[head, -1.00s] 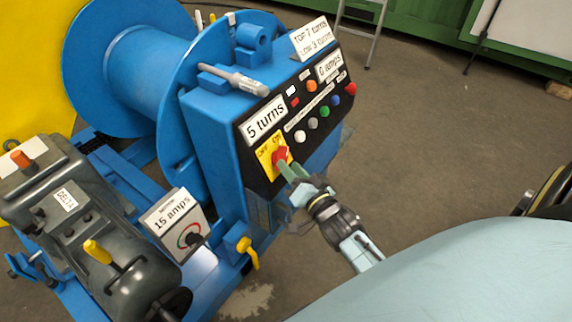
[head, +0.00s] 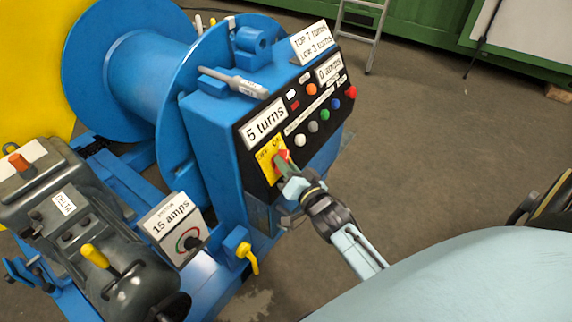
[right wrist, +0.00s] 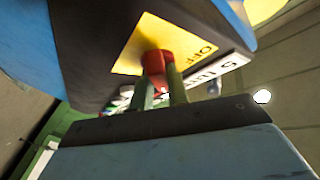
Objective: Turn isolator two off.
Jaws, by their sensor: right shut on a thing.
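The red rotary switch (head: 282,157) sits on a yellow plate (head: 264,158) marked OFF and ON, low on the left of the black control panel. My right gripper (head: 286,166) is at the switch, its green fingers closed around the red handle. The fingers partly hide the switch in the head view. My left gripper is not in view.
Several coloured buttons (head: 324,114) and a "5 turns" sign (head: 265,122) are close above the switch. A blue drum (head: 132,70) stands behind. A grey motor (head: 85,225) and a "15 amps" box (head: 172,224) are at the left.

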